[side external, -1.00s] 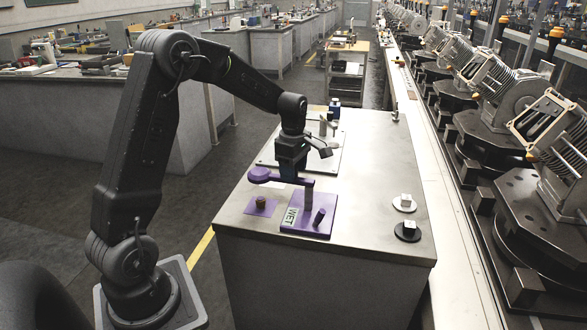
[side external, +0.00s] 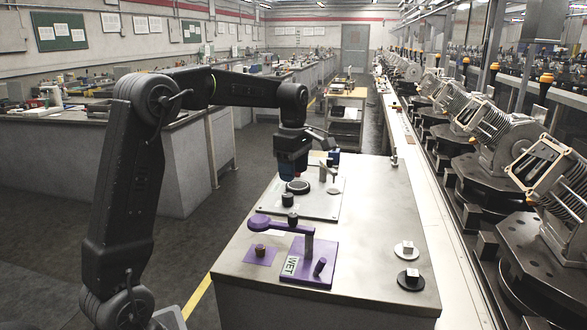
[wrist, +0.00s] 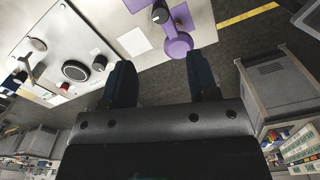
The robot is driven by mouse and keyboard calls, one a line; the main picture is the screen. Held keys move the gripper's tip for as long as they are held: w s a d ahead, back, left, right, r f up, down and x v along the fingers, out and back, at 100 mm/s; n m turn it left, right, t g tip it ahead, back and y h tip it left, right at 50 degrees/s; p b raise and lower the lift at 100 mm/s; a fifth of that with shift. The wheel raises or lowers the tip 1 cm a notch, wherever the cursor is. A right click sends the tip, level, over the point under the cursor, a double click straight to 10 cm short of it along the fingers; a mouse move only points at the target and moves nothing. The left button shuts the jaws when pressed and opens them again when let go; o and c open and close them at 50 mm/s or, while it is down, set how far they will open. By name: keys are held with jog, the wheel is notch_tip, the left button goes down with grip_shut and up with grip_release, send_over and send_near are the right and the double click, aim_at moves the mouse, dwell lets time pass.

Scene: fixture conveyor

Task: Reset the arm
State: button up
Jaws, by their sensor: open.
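My gripper (side external: 293,176) hangs above the light grey plate at the back of the bench. In the wrist view its two dark fingers stand wide apart with nothing between them (wrist: 163,75). The purple fixture labelled WET (side external: 309,262) lies on the front of the bench, with a purple swing arm (side external: 270,225) reaching left over a small purple pad (side external: 260,256). My gripper is clear of this fixture and apart from it. The purple arm's round end (wrist: 178,45) also shows in the wrist view, just beyond the fingers.
The light grey plate (side external: 325,207) carries a black ring (side external: 298,186) and small knobs. A white disc (side external: 404,250) and a black disc (side external: 411,280), each with a pale block, lie at the right. A conveyor line with machines runs along the right. The bench's middle right is bare.

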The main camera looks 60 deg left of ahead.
dwell(0.4)
jog(key=s+d+r+m+t, duration=0.2)
jog(key=s+d+r+m, duration=0.1)
jog(key=s+d+m, duration=0.4)
jog(key=s+d+f+m+t, duration=0.3)
jog(key=s+d+f+m, duration=0.1)
jog(key=s+d+m, duration=0.8)
jog(key=s+m, duration=0.2)
jog(key=m, duration=0.2)
jog(key=shift+s+d+m+t, duration=0.3)
jog(key=shift+d, duration=0.05)
